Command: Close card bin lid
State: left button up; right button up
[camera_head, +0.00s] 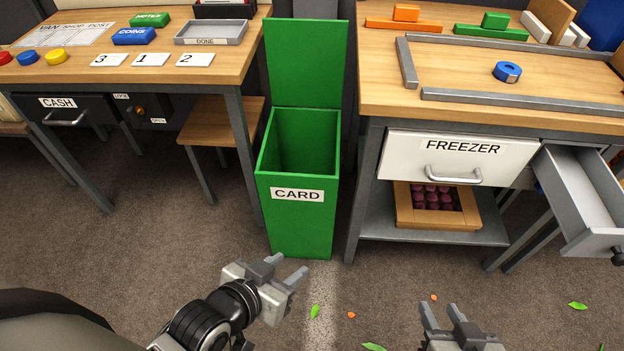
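A tall green bin labelled CARD (305,222) stands on the floor between two tables. Its lid (305,62) is open and stands upright at the back of the bin. The part of the bin's inside that shows looks empty. My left gripper (284,268) is open and empty, low in front of the bin's base and apart from it. My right gripper (442,315) is open and empty, further right near the bottom edge, in front of the freezer table.
The left table (100,72) has a CASH drawer (67,112) and a stool (215,125) beside it. The right table (470,75) has a FREEZER drawer (455,158) and a grey drawer (585,200) pulled out. Leaves lie on the floor.

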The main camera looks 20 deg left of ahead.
aim_at(306, 57)
jog(key=u, duration=1.55)
jog(key=i, duration=0.95)
jog(key=z, duration=1.85)
